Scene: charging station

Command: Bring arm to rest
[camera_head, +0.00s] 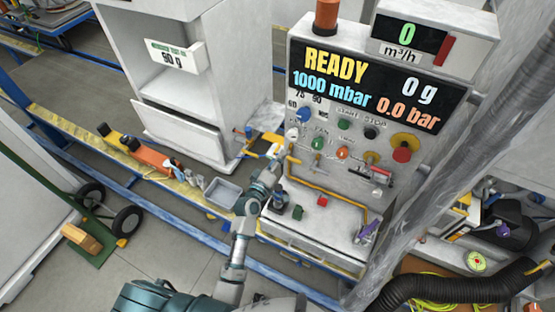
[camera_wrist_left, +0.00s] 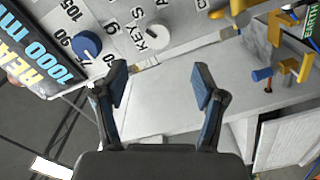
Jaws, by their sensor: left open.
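My left arm (camera_head: 238,250) reaches up from the bottom of the head view to the front of the charging station's control panel (camera_head: 345,110). My left gripper (camera_head: 285,160) is close to the panel's lower left side, near the white knob (camera_head: 291,133). In the left wrist view the left gripper (camera_wrist_left: 161,82) has its two blue-padded fingers spread apart with nothing between them. The white knob (camera_wrist_left: 157,37) and the blue knob (camera_wrist_left: 87,45) lie beyond the fingertips. My right gripper is not in view.
The panel display (camera_head: 370,85) reads READY, 0 g, 1000 mbar and 0.0 bar. A red button (camera_head: 402,152) and a yellow pipe (camera_head: 325,192) are right of the gripper. A grey tray (camera_head: 222,192) is left of the arm. A black hose (camera_head: 455,290) lies lower right.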

